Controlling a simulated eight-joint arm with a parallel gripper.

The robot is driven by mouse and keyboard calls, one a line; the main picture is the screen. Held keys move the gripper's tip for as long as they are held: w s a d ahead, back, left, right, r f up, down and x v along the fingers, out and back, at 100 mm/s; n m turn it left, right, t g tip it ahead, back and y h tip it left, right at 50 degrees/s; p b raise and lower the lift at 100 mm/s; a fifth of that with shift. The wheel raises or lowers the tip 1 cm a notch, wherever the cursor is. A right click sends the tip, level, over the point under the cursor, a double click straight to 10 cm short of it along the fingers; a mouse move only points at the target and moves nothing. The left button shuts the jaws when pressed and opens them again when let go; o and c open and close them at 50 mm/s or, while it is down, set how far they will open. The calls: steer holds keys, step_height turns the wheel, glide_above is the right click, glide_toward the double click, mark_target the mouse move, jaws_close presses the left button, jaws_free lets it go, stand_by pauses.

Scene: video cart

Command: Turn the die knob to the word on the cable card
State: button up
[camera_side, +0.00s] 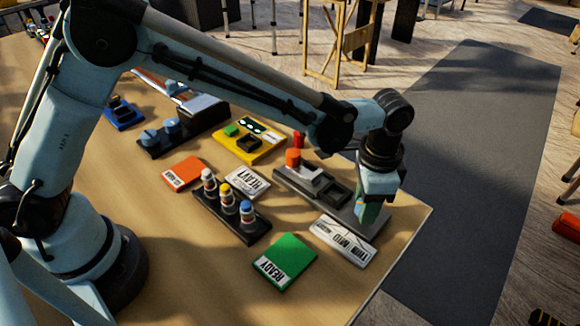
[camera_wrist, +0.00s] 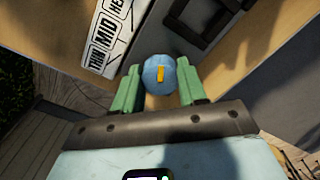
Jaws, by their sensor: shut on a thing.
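The die knob (camera_wrist: 153,80) is round and blue with a short yellow mark, seen from above in the wrist view. My gripper (camera_wrist: 159,92) is shut on it, with one green finger on each side. A white card (camera_side: 248,182) reading HEAVY, upside down, lies left of the tool.
A dark rack (camera_side: 232,222) with several capped bottles stands left of the tool. A green READY card (camera_side: 285,262) lies in front, an orange card (camera_side: 184,173) farther left. A yellow tray (camera_side: 250,143) is behind. The table's right edge is close to my gripper.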

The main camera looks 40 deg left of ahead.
steer(key=o, duration=0.8)
step_height(320, 180, up, 12)
steer(key=shift+r, duration=0.1)
stand_by(0.4)
